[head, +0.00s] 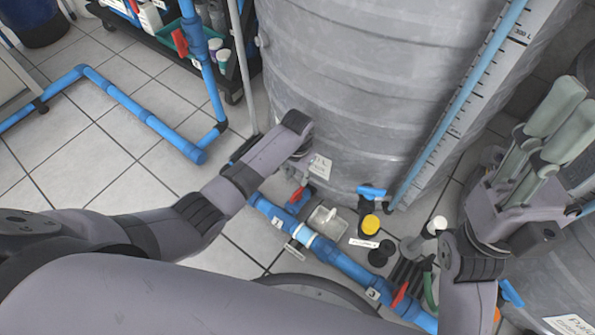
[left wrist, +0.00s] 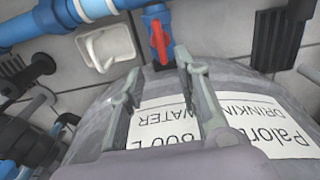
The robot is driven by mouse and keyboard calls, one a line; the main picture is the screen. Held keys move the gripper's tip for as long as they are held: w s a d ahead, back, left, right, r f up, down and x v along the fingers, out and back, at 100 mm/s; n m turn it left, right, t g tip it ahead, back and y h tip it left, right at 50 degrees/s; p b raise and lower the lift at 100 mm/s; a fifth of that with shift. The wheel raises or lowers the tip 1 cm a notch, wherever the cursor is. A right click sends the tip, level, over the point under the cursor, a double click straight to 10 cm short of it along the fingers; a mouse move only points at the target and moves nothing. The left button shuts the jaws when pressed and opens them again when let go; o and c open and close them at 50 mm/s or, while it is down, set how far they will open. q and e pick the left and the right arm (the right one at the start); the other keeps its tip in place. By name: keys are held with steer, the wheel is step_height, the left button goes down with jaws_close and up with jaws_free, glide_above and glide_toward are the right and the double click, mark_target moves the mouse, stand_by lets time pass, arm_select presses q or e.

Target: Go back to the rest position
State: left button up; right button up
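My left arm comes in from the left in the head view and ends at a wrist in front of the big grey tank (head: 335,90). The left gripper there is mostly hidden by the wrist. In the left wrist view the left gripper (left wrist: 157,65) shows two grey-green fingers apart, with nothing between them. They hang over a white label (left wrist: 225,115) on the tank, which reads upside down. My right gripper (head: 563,118) is at the right in the head view, fingers pointing up and right, empty. Its two pads lie close side by side; the gap is unclear.
Blue pipes (head: 340,262) run along the floor by the tank's foot, with a red-handled valve (left wrist: 158,40) near the left gripper. A white holder (head: 328,221) and a yellow cap (head: 370,225) are nearby. A shelf cart stands at the top left. Tiled floor (head: 150,160) is open at left.

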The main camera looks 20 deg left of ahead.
arm_select(q)
steer(key=shift+r, duration=0.8)
